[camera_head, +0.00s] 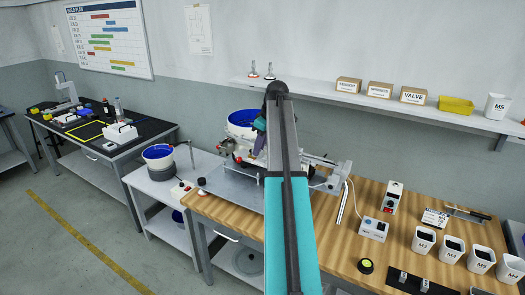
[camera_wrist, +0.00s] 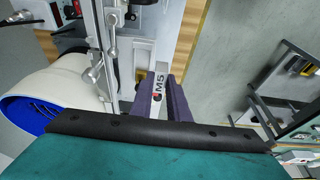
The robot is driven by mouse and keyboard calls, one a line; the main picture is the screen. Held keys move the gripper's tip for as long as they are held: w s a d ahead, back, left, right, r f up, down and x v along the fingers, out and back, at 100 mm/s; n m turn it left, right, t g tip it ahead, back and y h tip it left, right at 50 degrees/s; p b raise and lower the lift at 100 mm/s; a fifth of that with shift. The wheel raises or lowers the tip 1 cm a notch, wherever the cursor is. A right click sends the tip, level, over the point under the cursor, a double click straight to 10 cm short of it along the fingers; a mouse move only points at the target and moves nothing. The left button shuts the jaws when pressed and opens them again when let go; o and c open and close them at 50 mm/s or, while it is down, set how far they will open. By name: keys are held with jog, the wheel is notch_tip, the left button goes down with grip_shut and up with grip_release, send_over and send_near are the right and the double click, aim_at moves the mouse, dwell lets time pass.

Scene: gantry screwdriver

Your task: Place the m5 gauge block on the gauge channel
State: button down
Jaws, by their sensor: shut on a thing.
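In the wrist view, my gripper (camera_wrist: 163,92) has its two purple fingers shut on a pale block marked M5 (camera_wrist: 158,84), the m5 gauge block. The block's marked face shows between the fingers. In the head view, my arm covers much of the machine, and a purple finger (camera_head: 259,144) shows just left of the arm, beside the white and blue bowl feeder (camera_head: 242,122). I cannot clearly pick out the gauge channel. A metal rail assembly (camera_wrist: 112,55) stands just left of the fingers in the wrist view, and the block looks apart from it.
The feeder bowl (camera_wrist: 40,100) is close on the left in the wrist view. A shelf (camera_head: 330,100) with boxes runs behind.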

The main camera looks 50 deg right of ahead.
jog(key=shift+w+d, duration=0.2)
jog(key=shift+d, duration=0.35)
jog(key=shift+w+d, duration=0.15)
jog(key=shift+d, duration=0.4)
jog(key=shift+w+d+f+p, duration=0.1)
jog(key=shift+w+d+p, duration=0.15)
jog(key=shift+d+p, duration=0.4)
jog(key=shift+f, duration=0.4)
jog(key=shift+f+p, duration=0.5)
jog(key=shift+f, duration=0.9)
jog(key=shift+f, duration=0.15)
jog(key=c, duration=1.7)
grip_release()
jog(key=shift+r, duration=0.25)
jog(key=shift+b+v, duration=1.35)
jog(key=shift+v, duration=4.6)
